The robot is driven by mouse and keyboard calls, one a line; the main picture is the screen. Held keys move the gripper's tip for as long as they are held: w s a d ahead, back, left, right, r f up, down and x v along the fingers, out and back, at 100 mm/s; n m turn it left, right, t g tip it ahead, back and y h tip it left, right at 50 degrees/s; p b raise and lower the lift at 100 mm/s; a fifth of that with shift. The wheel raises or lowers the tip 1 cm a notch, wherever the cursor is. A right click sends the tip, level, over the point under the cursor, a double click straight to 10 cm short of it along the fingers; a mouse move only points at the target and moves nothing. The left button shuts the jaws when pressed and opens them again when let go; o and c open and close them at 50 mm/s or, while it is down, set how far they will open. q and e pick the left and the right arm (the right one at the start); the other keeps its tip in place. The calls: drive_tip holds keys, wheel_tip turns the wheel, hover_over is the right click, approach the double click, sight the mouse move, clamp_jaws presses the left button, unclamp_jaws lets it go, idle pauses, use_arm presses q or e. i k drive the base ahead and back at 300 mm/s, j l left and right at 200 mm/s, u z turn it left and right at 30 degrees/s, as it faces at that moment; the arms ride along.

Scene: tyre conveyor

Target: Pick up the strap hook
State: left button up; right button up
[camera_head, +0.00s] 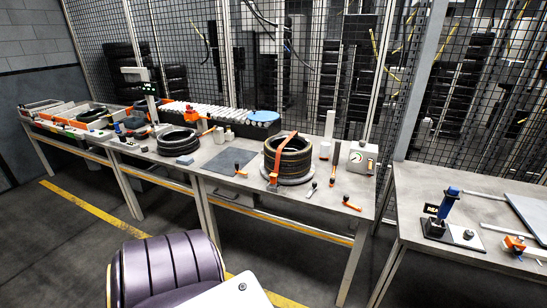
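A stack of black tyres (288,158) stands on a round grey base on the middle table. An orange strap (279,149) runs up over the near side of the stack. At its lower end, an orange piece (273,181) that looks like the strap hook sits low at the front of the base. It is too small to tell whether it is fastened or loose. Neither gripper shows in the head view.
The middle table (225,192) also bears orange-handled tools (352,204), a dial box (362,158), a dark mat (228,162) and more tyres (178,141). A right-hand table (440,192) holds a blue-handled device (447,205).

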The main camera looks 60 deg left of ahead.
sight(272, 183)
drive_tip(key=u, duration=1.9)
